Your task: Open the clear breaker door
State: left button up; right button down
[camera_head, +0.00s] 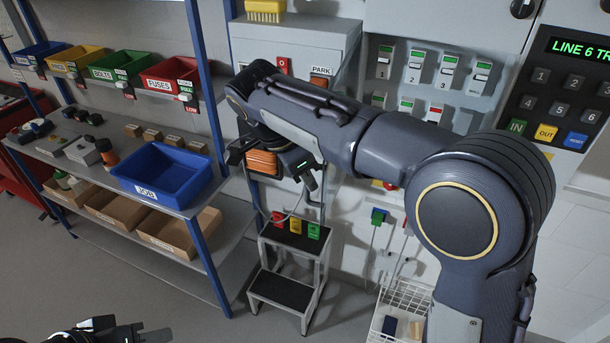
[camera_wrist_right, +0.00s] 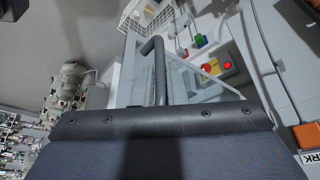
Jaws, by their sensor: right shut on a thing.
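In the right wrist view a dark bent handle (camera_wrist_right: 157,68) rises beyond the edge of my gripper body. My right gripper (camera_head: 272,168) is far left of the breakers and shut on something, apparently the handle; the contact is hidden. My left gripper (camera_head: 140,332) is low at the bottom left, partly cut off, away from the panel.
Left is a rack with coloured bins and a blue job tray (camera_head: 168,174). A step stool (camera_head: 287,262) stands below my right gripper. A white wire basket (camera_head: 405,298) is at the lower right. A red button (camera_wrist_right: 208,68) shows in the wrist view. Floor at lower left is free.

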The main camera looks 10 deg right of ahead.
jog(key=shift+w+r, duration=0.1)
jog(key=shift+w, duration=0.05)
jog(key=c, duration=1.5)
grip_release()
jog(key=v, duration=0.7)
jog(key=shift+a+r, duration=0.1)
jog(key=shift+r, duration=0.3)
